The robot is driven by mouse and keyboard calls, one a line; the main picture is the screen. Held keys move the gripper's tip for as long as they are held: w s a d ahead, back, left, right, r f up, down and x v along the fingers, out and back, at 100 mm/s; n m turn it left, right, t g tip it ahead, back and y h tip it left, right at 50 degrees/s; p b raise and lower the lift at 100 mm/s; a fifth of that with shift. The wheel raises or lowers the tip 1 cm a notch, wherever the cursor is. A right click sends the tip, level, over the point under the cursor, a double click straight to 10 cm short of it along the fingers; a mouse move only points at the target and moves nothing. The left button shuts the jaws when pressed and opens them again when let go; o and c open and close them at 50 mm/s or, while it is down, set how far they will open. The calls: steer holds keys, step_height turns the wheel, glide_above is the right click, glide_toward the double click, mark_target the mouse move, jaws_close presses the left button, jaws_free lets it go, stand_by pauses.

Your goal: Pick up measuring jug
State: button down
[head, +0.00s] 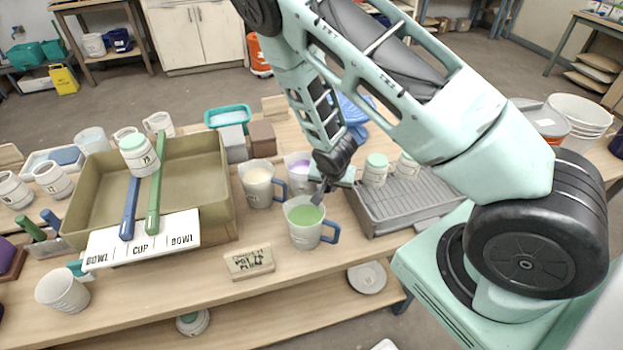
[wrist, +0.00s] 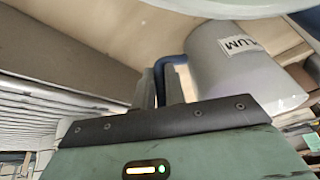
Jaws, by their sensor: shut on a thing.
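The measuring jug with purple glaze (head: 297,164) is partly hidden behind my arm in the head view. In the wrist view a pale jug (wrist: 235,72) bears a label of which "LUM" shows, and it has a blue handle (wrist: 172,62). My gripper (wrist: 163,88) is shut on that handle. In the head view my gripper (head: 319,194) comes down just behind the jug with green glaze (head: 304,238). A third jug with cream glaze (head: 257,191) stands to the left. I cannot tell whether the held jug is off the table.
A metal ribbed tray (head: 400,218) with small jars stands close on the right. A big olive basin (head: 205,190) stands on the left, with a labelled board (head: 143,241) at its front. A small handwritten sign (head: 249,262) stands in front of the jugs. The table's front edge is mostly clear.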

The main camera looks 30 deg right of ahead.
steer(key=shift+w+r, duration=0.1)
steer(key=shift+r, duration=0.1)
steer(key=shift+r+b, duration=0.8)
steer(key=shift+r, duration=4)
